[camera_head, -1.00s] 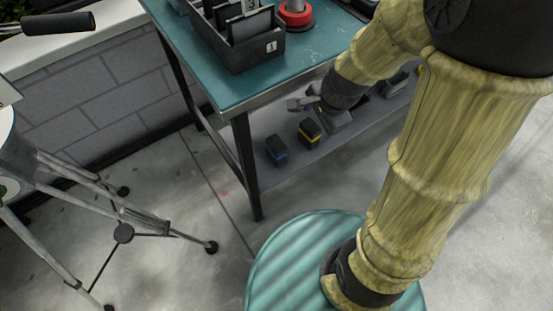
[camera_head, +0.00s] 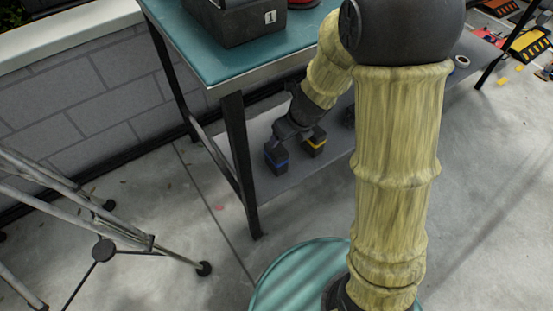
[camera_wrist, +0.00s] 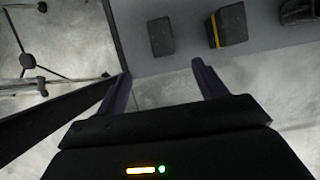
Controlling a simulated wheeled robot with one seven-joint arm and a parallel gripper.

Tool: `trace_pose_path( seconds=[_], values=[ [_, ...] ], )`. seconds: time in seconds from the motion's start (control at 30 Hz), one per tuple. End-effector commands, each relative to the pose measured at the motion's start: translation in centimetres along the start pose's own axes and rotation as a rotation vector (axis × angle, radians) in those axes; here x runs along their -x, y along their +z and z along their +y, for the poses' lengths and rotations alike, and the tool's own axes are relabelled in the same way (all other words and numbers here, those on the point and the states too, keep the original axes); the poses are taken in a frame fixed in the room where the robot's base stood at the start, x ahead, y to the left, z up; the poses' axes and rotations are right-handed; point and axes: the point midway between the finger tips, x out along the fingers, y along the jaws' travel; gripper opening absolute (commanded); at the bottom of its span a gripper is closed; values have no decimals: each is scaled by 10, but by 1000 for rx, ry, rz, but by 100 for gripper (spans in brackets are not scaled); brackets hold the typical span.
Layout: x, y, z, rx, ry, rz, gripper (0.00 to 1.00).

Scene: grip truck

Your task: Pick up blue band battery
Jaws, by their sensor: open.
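The blue band battery (camera_head: 277,161) is a small dark block with a blue stripe, standing on the grey lower shelf (camera_head: 304,181) of the workbench, near its left end. In the wrist view the left dark block (camera_wrist: 161,36) matches it; its stripe is not visible there. My gripper (camera_head: 295,141) is above the shelf close to the batteries and partly hides them in the head view. In the wrist view my gripper (camera_wrist: 160,71) has its fingers apart and empty, with the left block ahead between their lines. I see no contact with it.
A yellow-banded battery (camera_head: 314,144) stands just right of the blue one; it also shows in the wrist view (camera_wrist: 228,25). The teal tabletop (camera_head: 180,40) is overhead and a dark table leg (camera_head: 241,165) is at left. A tripod (camera_head: 104,250) stands further left.

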Motion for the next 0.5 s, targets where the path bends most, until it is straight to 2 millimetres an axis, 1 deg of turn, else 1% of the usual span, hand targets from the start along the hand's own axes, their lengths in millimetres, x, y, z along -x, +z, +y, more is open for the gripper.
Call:
trace_pose_path(
  seconds=[0.07, 0.17, 0.5],
  values=[
    [-1, 0, 0, 1, 0, 0, 71],
    [-8, -1, 0, 2, 0, 1, 71],
    [-57, -3, 0, 4, 1, 2, 71]
  ],
)
